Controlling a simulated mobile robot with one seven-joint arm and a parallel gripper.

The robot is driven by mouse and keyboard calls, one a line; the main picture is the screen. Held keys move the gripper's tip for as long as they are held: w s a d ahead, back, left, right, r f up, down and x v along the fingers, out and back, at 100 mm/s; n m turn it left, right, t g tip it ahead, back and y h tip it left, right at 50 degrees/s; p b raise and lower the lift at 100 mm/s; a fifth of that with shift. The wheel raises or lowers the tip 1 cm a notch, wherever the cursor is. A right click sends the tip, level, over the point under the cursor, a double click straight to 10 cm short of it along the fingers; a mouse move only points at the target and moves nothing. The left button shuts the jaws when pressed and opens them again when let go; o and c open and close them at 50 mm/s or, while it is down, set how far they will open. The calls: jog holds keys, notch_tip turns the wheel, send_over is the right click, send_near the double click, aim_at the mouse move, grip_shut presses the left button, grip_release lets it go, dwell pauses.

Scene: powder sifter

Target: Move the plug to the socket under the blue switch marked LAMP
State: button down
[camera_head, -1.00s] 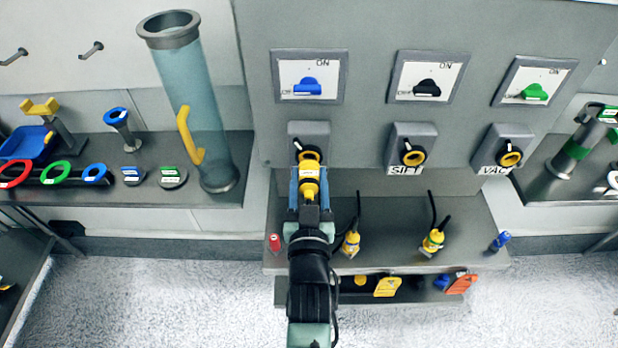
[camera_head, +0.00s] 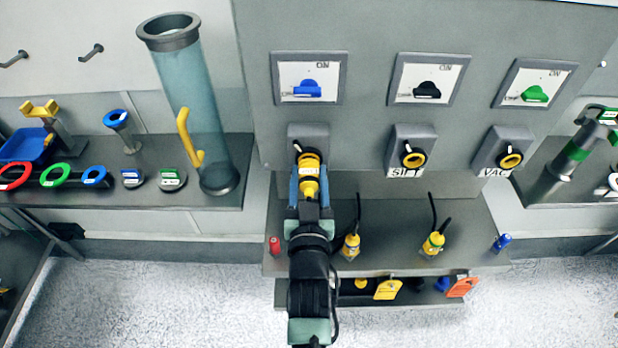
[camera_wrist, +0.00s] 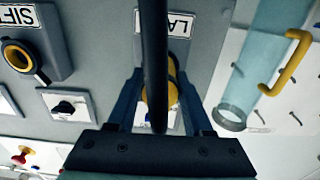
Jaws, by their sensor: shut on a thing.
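My gripper (camera_head: 309,190) is shut on the yellow plug (camera_head: 309,188) right in front of the left socket (camera_head: 308,133), under the blue switch (camera_head: 308,89). In the wrist view the plug (camera_wrist: 151,96) sits between the two fingers, with its black cable running across the picture. A partly hidden label starting with LA (camera_wrist: 181,24) shows near that socket. The plug's front end lines up with the socket's yellow ring; I cannot tell how deep it is in.
The SIFT socket (camera_head: 414,158) and the VAC socket (camera_head: 510,159) are to the right. Two other yellow plugs (camera_head: 351,246) (camera_head: 433,243) stand on the shelf below. A clear tube (camera_head: 190,100) with a yellow handle stands at left.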

jog(key=shift+w, duration=0.4)
jog(key=shift+c, duration=1.1)
grip_release()
jog(key=shift+s+f, duration=0.1)
jog(key=shift+s, duration=0.15)
jog(key=s+b, duration=0.3)
jog(key=s, duration=0.9)
jog(key=shift+s, duration=0.2)
jog(key=shift+r, duration=0.2)
